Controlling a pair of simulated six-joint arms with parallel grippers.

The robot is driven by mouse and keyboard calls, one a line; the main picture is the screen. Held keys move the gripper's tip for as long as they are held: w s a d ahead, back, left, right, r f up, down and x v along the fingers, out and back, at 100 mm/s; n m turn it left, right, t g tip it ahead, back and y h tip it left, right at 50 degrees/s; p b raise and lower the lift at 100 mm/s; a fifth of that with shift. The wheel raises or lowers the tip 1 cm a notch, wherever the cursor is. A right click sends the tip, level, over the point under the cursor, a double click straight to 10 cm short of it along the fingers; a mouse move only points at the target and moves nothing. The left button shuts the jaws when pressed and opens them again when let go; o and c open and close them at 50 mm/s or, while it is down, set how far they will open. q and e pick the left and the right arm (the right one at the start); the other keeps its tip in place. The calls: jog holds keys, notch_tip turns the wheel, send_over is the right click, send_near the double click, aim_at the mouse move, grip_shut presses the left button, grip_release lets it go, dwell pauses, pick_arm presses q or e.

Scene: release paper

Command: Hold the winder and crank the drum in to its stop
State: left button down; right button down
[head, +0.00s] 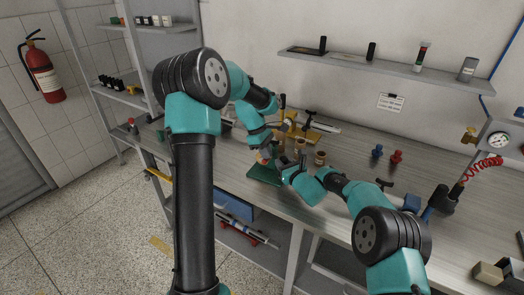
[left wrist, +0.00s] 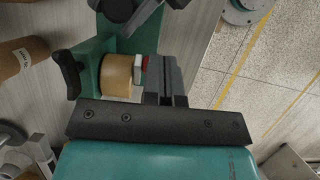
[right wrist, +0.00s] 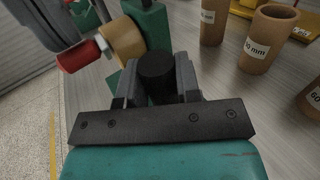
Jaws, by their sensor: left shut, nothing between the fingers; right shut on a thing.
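The winder has a green base (head: 264,175) and a tan drum (left wrist: 118,75). The drum also shows in the right wrist view (right wrist: 122,40), with a red crank knob (right wrist: 78,57) at its side. My right gripper (right wrist: 156,90) is shut on the winder's black grip (right wrist: 156,68). My left gripper (left wrist: 165,75) is shut and empty, close beside the red knob (left wrist: 146,63); its fingers hide most of the knob in the left wrist view. Whether they touch it I cannot tell. In the head view my arms hide much of the winder.
Labelled brown tubes (right wrist: 268,40) stand on the bench beside the winder, near a yellow stand (head: 297,132). Blue (head: 377,151) and red (head: 397,157) pieces lie further right. The bench's front edge is close to the winder, with the floor beyond.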

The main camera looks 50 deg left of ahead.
pick_arm(q)
jog(key=shift+w+d+f, duration=0.25)
jog(key=shift+d+f, duration=0.35)
jog(key=shift+d, duration=0.05)
jog(key=shift+w+d+f, duration=0.25)
jog(key=shift+d+f, duration=0.35)
jog(key=shift+d, duration=0.05)
jog(key=w+d+r, duration=0.2)
jog(key=d+r, duration=0.5)
jog(key=r, duration=0.3)
jog(key=shift+w+r, duration=0.3)
jog(key=shift+w, duration=0.05)
jog(key=c, duration=1.9)
grip_release()
